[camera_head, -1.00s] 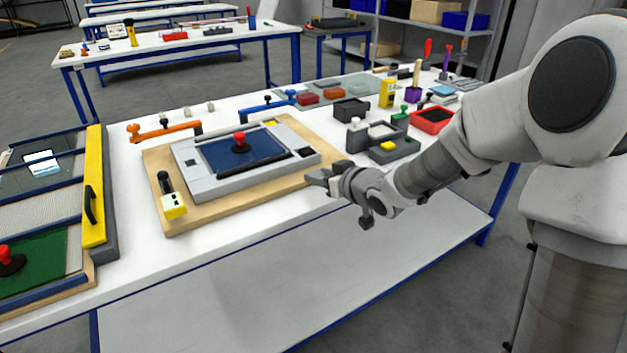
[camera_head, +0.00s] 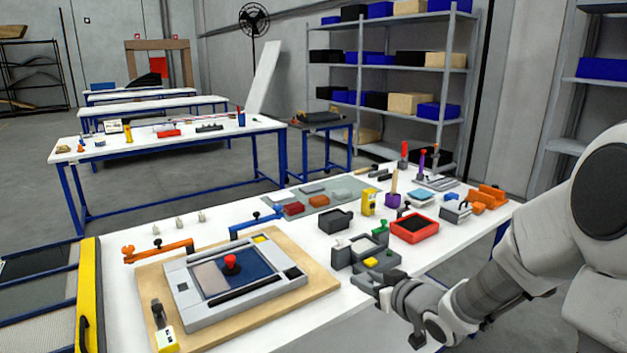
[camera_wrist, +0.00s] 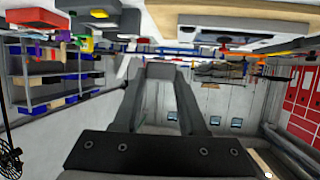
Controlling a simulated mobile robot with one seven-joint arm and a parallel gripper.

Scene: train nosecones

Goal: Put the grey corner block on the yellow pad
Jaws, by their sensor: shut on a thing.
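My gripper (camera_head: 384,286) is shut on the grey corner block, low at the right of the head view near the table's front edge. In the wrist view the block (camera_wrist: 160,70) is a grey piece between the two fingertips; in the head view I cannot separate it clearly from the fingers. A small yellow pad (camera_head: 262,239) lies at the far right corner of a light grey frame (camera_head: 209,318) on a wooden board (camera_head: 318,284). The pad is uncovered, left of and beyond my gripper.
A red knob (camera_head: 231,262) stands up inside the frame. A grey fixture with a yellow patch (camera_head: 370,262) stands just beyond my gripper. A red tray (camera_head: 414,229), a dark box (camera_head: 336,221) and a blue-handled clamp (camera_head: 255,222) stand farther back.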

